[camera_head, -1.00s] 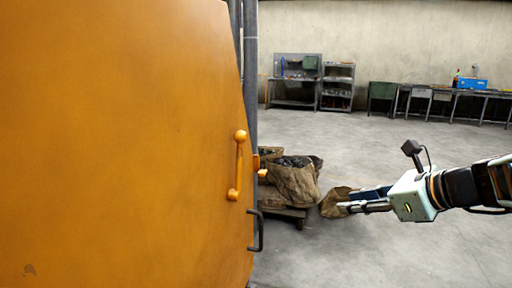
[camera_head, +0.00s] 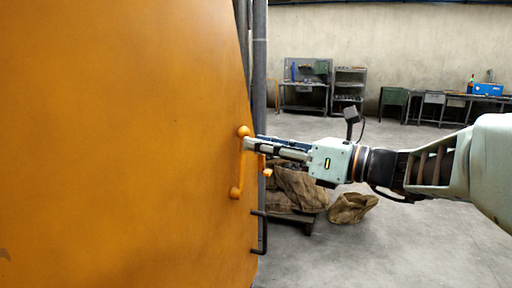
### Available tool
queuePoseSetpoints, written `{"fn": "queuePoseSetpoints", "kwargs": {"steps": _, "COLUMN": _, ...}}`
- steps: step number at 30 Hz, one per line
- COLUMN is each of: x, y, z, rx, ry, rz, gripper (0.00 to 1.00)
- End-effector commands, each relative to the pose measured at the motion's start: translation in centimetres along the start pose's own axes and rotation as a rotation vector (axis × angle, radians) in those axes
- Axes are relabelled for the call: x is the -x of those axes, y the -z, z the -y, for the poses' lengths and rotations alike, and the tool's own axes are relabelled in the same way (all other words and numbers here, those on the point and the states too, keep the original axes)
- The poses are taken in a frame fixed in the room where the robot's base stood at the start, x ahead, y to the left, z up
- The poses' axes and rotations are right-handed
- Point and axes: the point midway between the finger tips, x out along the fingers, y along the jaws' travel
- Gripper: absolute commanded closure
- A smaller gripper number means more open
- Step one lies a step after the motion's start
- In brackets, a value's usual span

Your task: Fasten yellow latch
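The large orange-yellow door panel (camera_head: 120,140) fills the left side of the view. Near its right edge is a yellow bar with rounded ends (camera_head: 238,175), which appears to be the latch; it stands nearly upright. A small yellow knob piece (camera_head: 267,172) sticks out at the door edge just right of it. My gripper (camera_head: 250,142) reaches in from the right, its fingertips at the bar's upper end, overlapping it in view. I cannot tell whether they touch it. The two fingers look close together; the gap between them is hard to see.
A black pull handle (camera_head: 262,232) sits on the door edge below the latch. Grey pipes (camera_head: 259,60) rise behind the door. Sacks on a pallet (camera_head: 300,190) and a loose sack (camera_head: 352,207) lie beyond. Workbenches line the far wall. Floor at lower right is clear.

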Motion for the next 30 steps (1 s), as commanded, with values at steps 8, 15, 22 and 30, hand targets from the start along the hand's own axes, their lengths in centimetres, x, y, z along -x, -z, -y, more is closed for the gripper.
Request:
{"fn": "queuePoseSetpoints", "kwargs": {"steps": 8, "x": -2.4, "y": 0.0, "z": 0.0, "rx": 0.0, "ry": 0.001, "rz": 0.0, "gripper": 0.73}}
{"fn": "queuePoseSetpoints", "kwargs": {"steps": 15, "x": -2.5, "y": 0.0, "z": 0.1, "rx": 0.0, "ry": 0.002, "rz": 0.0, "gripper": 0.73}}
{"fn": "queuePoseSetpoints", "kwargs": {"steps": 22, "x": -2.5, "y": 0.0, "z": 0.0, "rx": 0.0, "ry": 0.001, "rz": -0.001, "gripper": 0.95}}
{"fn": "queuePoseSetpoints", "kwargs": {"steps": 30, "x": -2.5, "y": 0.0, "z": 0.0, "rx": 0.0, "ry": 0.001, "rz": -0.001, "gripper": 1.0}}
